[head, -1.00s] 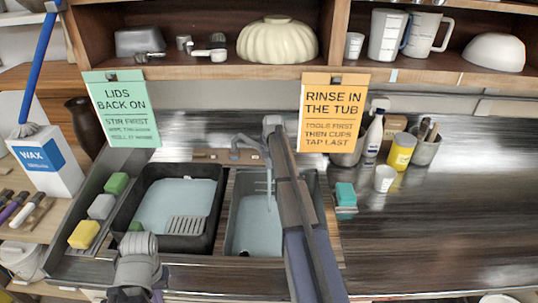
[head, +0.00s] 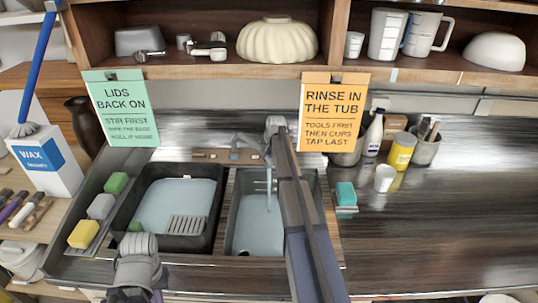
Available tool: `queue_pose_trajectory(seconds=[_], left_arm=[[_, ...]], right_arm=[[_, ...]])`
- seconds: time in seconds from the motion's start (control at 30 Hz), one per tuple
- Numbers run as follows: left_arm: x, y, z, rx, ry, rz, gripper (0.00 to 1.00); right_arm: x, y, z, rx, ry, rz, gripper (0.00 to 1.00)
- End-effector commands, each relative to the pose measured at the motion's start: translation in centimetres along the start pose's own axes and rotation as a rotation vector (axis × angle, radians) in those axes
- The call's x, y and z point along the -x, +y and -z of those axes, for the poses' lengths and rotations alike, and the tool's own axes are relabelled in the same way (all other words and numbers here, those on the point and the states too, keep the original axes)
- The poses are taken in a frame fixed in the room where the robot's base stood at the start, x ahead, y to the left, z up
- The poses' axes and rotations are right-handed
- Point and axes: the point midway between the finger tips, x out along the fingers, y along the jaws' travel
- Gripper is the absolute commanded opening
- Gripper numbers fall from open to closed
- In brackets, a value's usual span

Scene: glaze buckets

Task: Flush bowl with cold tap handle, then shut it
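The sink bowl (head: 232,240) at the centre holds pale blue water, and a thin stream (head: 269,188) falls into it. Grey tap parts (head: 245,155) show behind the bowl, but I cannot tell which is the cold handle. My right arm reaches over the bowl's right side to the tap. Its gripper is by the tap, not clearly distinguishable from the grey parts, so its opening and any contact are unclear.
The black tub left of the bowl holds water and a grey slotted rack (head: 187,225). Sponges (head: 84,234) line its left side. A teal sponge (head: 345,193), a white cup (head: 385,178) and a yellow can (head: 401,151) stand right. The right counter front is clear.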

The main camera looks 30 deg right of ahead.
Motion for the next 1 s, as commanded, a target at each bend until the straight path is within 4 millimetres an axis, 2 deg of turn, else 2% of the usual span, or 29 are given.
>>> queue_pose_trajectory(seconds=[0.6, 1.0], left_arm=[[-1.5, 0.1, 0.1, 0.0, 0.0, 0.0, 0.0], [-2.1, 0.2, 0.1, 0.0, 0.0, 0.0, 0.0]], right_arm=[[-0.1, 0.5, -0.2, -0.556, 0.0, 0.12, 0.0], [-0.1, 0.6, -0.2, -0.782, 0.0, 0.169, 0.0]])
